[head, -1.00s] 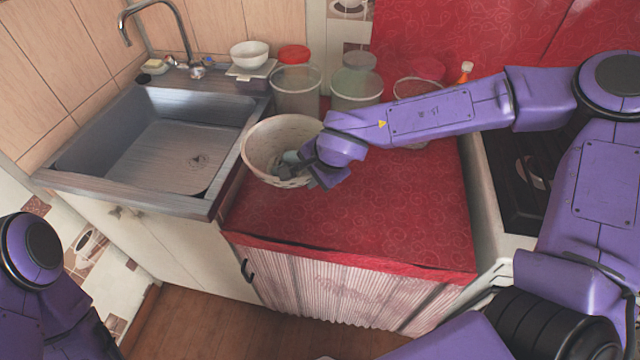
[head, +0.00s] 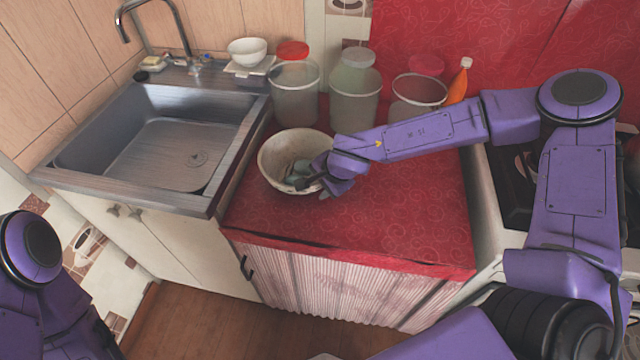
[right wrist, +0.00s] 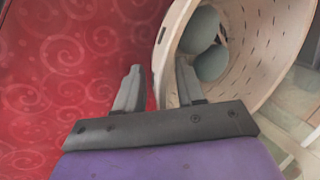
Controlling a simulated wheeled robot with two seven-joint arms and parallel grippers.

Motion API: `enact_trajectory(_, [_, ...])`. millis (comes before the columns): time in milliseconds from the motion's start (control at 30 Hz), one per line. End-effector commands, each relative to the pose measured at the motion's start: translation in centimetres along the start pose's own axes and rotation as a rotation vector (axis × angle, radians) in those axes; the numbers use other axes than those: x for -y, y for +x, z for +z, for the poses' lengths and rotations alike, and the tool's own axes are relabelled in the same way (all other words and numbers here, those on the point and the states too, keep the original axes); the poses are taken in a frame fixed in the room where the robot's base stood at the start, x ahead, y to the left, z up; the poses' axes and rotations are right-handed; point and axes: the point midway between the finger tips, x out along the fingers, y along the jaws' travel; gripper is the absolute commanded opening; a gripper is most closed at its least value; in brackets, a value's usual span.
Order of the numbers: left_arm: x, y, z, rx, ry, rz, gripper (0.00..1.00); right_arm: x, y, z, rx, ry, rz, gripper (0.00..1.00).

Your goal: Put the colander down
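The colander (head: 272,168) is a pale, perforated bowl on the red counter, right of the sink. It looks nearly level and its base appears to rest on the cloth. Greyish-green rounded items lie inside it. My right gripper (head: 312,183) is at its near right rim. In the right wrist view the colander wall (right wrist: 268,85) passes between the parted fingers (right wrist: 158,88), one outside and one inside. Red cloth shows between the outer finger and the wall, so the grip is not closed. My left gripper is not in view; only the left arm shows at lower left.
The sink (head: 165,150) is left. The counter's front and right parts (head: 400,215) are clear.

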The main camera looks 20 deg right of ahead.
Motion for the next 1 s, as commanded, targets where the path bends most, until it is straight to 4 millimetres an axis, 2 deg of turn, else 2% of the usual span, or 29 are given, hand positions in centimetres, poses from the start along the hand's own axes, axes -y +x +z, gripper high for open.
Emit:
enact_trajectory(233, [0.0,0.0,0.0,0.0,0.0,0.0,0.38,0.0,-0.1,0.0,0.0,0.0,0.0,0.38])
enact_trajectory(333, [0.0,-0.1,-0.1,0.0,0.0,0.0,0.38,0.2,-0.7,0.0,0.001,0.001,-0.002,0.38])
enact_trajectory(467, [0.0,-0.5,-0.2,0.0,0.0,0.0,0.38,0.3,-3.4,0.0,0.001,0.001,-0.005,0.38])
enact_trajectory(700, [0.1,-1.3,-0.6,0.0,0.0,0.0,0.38,0.3,-9.6,0.0,0.002,0.001,-0.005,0.38])
enact_trajectory(833, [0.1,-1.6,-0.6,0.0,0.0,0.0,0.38,0.2,-11.5,0.0,0.001,0.001,-0.002,0.38])
enact_trajectory(1000, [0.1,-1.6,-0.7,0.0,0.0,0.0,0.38,0.1,-12.3,0.0,0.001,0.0,0.001,0.38])
